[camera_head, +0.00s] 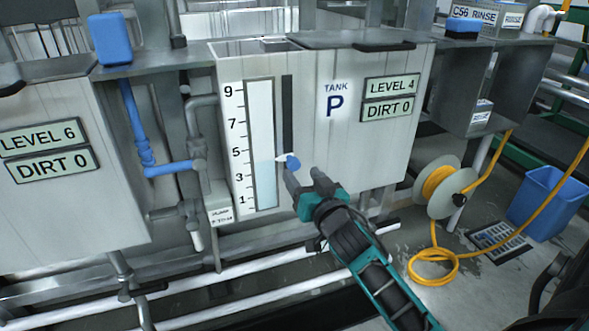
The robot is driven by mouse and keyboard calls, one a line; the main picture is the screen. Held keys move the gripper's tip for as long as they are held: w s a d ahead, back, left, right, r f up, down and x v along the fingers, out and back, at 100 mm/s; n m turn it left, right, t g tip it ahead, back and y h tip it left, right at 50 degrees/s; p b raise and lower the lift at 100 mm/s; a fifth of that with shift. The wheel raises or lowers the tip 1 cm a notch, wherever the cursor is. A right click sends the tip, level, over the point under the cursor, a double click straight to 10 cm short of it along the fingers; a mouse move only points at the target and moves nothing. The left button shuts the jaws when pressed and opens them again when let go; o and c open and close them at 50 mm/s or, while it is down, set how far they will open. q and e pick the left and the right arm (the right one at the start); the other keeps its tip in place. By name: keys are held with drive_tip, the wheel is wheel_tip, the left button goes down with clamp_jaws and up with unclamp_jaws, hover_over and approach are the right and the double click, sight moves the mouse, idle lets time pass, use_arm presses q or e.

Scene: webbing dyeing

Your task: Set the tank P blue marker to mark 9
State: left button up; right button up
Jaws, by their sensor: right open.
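Tank P (360,150) is a pale box with a vertical scale (261,115) printed with odd numbers from 1 at the bottom to 9 at the top. Its blue marker (293,162) sits on the dark slot (287,105) right of the scale, with a white pointer near mark 4 to 5. The gauge's light blue fill ends a little below mark 5. My right gripper (306,177) is open, its fingertips just below and beside the blue marker. I cannot tell whether they touch it. My left gripper is not in view.
Tank P's panels (389,96) read LEVEL 4 and DIRT 0. Another tank (60,215) at left reads LEVEL 6. Blue and grey pipes (170,168) stand between them. A yellow hose reel (443,187) and blue bin (548,203) are at right.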

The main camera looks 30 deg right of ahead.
sight(295, 167)
drive_tip(key=shift+w+d+b, duration=0.15)
drive_tip(key=shift+w+d, duration=0.05)
drive_tip(key=shift+w, duration=0.7)
drive_tip(key=shift+w+d+b, duration=0.2)
drive_tip(key=shift+w, duration=0.7)
drive_tip(key=shift+w+d+b, duration=0.15)
drive_tip(key=shift+w+d, duration=0.05)
drive_tip(key=shift+w, duration=0.7)
clamp_jaws()
